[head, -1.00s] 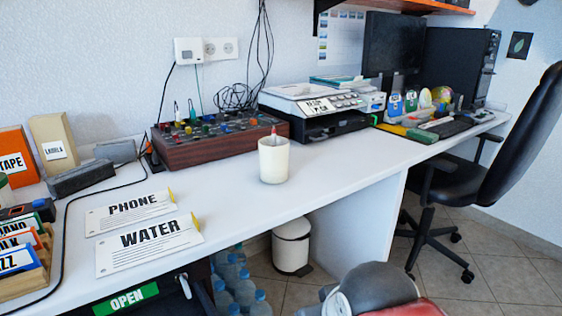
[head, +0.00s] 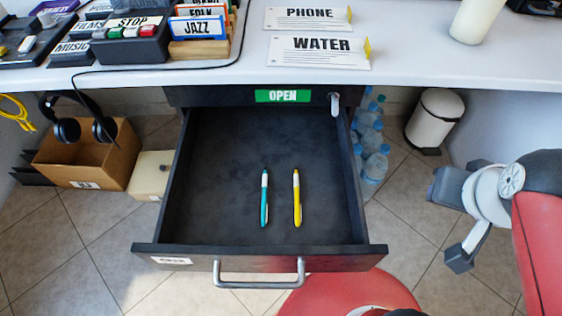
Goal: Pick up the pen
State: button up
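Two pens lie in the open dark drawer (head: 215,160) below the desk. The teal and white pen (head: 265,198) is on the left. The yellow and white pen (head: 297,198) is to its right. They lie apart, roughly parallel, lengthwise toward the drawer front. My gripper (head: 452,222) is at the right, outside the drawer and well away from both pens. Its two dark grey fingertips appear spread, with nothing seen between them.
The drawer front has a metal handle (head: 258,283); a green OPEN label (head: 283,96) is above. A cardboard box (head: 88,160) with headphones stands left. Bottles (head: 374,165) and a white bin (head: 434,115) stand right. PHONE and WATER cards (head: 318,53) lie on the desk.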

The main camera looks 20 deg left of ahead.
aim_at(265, 220)
jog(key=u, duration=1.7)
jog(key=k+j, duration=0.1)
jog(key=j, duration=0.15)
jog(key=k+j+u, duration=0.15)
jog(key=i+j, duration=0.05)
